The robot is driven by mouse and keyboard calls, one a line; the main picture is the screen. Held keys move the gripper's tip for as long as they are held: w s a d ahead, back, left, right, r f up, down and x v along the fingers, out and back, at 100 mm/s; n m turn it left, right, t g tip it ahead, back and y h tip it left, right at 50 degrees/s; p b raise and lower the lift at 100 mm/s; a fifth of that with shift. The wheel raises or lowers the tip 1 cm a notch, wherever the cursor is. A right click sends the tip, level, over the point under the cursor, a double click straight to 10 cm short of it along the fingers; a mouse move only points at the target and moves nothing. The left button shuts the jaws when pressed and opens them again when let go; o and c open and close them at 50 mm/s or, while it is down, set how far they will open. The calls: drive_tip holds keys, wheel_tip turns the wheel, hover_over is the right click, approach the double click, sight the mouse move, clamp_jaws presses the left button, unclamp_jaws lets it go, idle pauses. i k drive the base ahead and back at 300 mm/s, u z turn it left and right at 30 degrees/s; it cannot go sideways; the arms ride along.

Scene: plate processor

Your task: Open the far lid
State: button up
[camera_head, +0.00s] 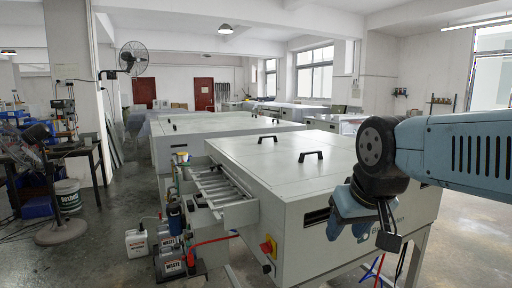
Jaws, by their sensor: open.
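A large light-grey plate processor stands in front of me, with a flat top lid (262,155) that looks closed. Two black handles stand on this top, one farther back (267,138) and one nearer on the right (310,155). A second grey machine stands behind it, and its flat top lid (205,124) also looks closed. I cannot tell for sure which lid counts as the far one. My gripper (364,236) hangs at the right, in front of the near machine's side and apart from both handles. It is open and empty; its fingers are partly hidden.
A tray with rollers (220,188) juts out from the near machine's left side. A red emergency knob (267,247) sits on its front corner. The space above the lids is clear.

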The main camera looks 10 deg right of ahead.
sight(265, 145)
drive_tip(key=u, duration=0.05)
drive_tip(key=k, duration=0.25)
drive_tip(key=z, duration=0.2)
drive_tip(key=i, duration=0.9)
drive_tip(key=u, duration=0.1)
drive_tip(key=k, duration=1.3)
drive_tip(key=u, duration=0.45)
drive_tip(key=i, duration=0.75)
drive_tip(key=u, duration=1.05)
drive_tip(key=i, duration=1.15)
drive_tip(key=u, duration=0.25)
